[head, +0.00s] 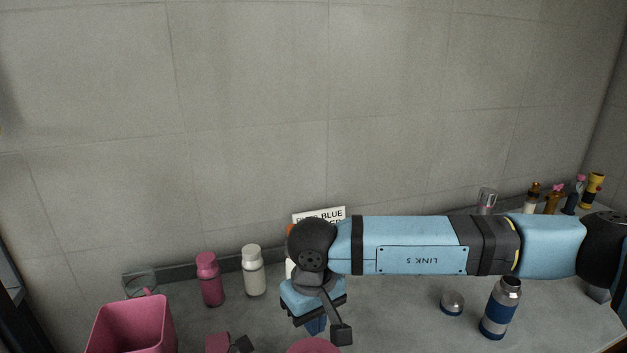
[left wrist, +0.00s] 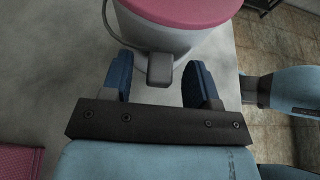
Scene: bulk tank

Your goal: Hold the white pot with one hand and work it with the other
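The white pot (left wrist: 175,42) with a pink lid (left wrist: 190,8) fills the top of the left wrist view. A small grey block (left wrist: 160,69) sticks out from its side on a thin curved bar. My left gripper (left wrist: 156,64) is open, with one blue finger on each side of this block and a gap to each. In the head view only the edge of the pink lid (head: 315,346) shows at the bottom. My right gripper (head: 316,326) points down just behind the lid; whether its fingers are open is hidden.
A pink bin (head: 130,326) stands at the left. A pink bottle (head: 210,280) and a white bottle (head: 253,271) stand by the wall. A blue-banded flask (head: 501,308) and a small domed cap (head: 452,302) stand at the right. Several small bottles (head: 553,199) line the far right.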

